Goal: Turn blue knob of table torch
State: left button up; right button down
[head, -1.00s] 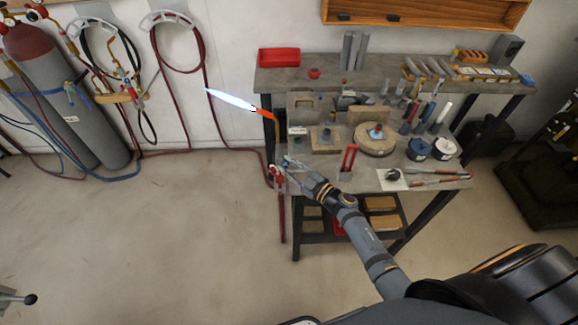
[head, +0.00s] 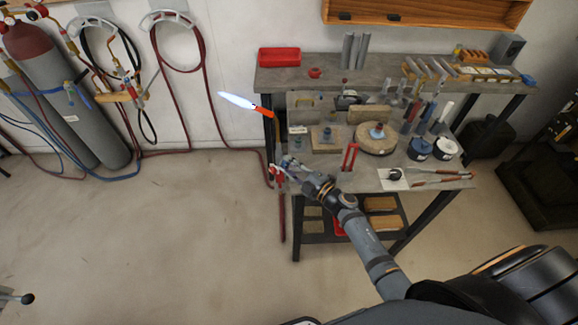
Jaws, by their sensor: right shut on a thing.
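The table torch (head: 264,112) stands at the left edge of the workbench, with its orange-red tip pointing left and a pale blue-white flame (head: 238,101) burning from it. Its red valve and hose fittings (head: 279,178) are at the bench's front left corner. My right gripper (head: 286,164) reaches from the lower right to this corner and is shut at the torch's valve, on the blue knob. The knob is small and mostly hidden by the fingers.
The workbench (head: 350,178) holds a round turntable (head: 375,138), a red upright stand (head: 349,160), blocks and several tools. Gas cylinders (head: 68,105) and red hoses stand against the left wall. The floor left of the bench is clear.

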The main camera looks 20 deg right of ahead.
jog(key=c, duration=1.1)
grip_release()
jog(key=shift+c, duration=0.2)
jog(key=v, duration=1.2)
jog(key=shift+r, duration=0.1)
